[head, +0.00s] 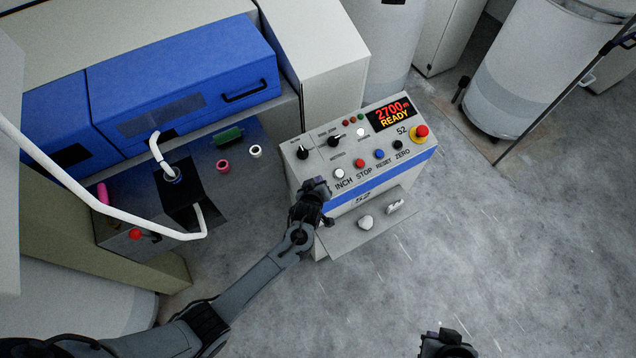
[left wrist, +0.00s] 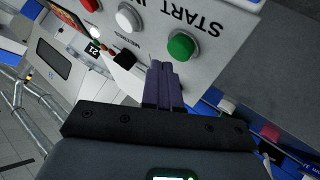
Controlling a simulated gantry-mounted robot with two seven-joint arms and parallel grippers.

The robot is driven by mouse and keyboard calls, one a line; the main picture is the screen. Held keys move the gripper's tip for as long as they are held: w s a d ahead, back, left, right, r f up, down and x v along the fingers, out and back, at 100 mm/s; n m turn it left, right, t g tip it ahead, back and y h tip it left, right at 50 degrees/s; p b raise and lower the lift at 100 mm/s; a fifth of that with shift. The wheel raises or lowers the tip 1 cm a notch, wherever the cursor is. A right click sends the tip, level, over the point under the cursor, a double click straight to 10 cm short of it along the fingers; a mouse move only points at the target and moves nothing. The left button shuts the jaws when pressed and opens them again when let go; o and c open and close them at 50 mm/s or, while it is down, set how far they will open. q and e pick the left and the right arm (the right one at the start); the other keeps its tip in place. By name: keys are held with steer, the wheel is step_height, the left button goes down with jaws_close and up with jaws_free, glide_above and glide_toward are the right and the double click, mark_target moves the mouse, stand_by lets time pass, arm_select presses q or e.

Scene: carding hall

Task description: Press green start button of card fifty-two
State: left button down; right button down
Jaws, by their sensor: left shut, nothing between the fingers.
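The control console (head: 362,184) is marked 52 on its panel and front. Its display (head: 392,112) reads 2700 and READY. The green button (left wrist: 182,46) shows in the left wrist view beside the lettering START; in the head view my left gripper hides it. My left gripper (head: 316,188) is shut and empty at the panel's left front corner. In the left wrist view its fingertips (left wrist: 161,68) lie just lower left of the green button, apart from it in the picture; I cannot tell their height over the panel. My right gripper (head: 447,344) is at the bottom edge, its fingers unclear.
A white button (head: 339,174), a red button (head: 360,163), a blue button (head: 379,154) and a black button (head: 398,145) run along the panel. A red emergency stop (head: 421,133) is at its right. A shelf (head: 350,232) juts out below. Floor to the right is clear.

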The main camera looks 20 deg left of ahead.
arm_select(q)
steer(key=shift+f, duration=0.2)
stand_by(0.4)
steer(key=shift+f+b, duration=0.25)
steer(key=shift+b, duration=0.05)
steer(key=shift+w+a+f+b, duration=0.15)
steer(key=shift+a+f+b, duration=0.05)
steer(key=shift+f+b, duration=0.25)
stand_by(0.7)
stand_by(0.4)
steer(key=shift+d+r+p, duration=0.2)
steer(key=shift+r+p, duration=0.7)
steer(key=shift+p, duration=0.15)
steer(key=r+p, duration=0.3)
steer(key=s+d+r+p, duration=0.1)
steer(key=p, duration=0.1)
steer(key=shift+r, duration=0.4)
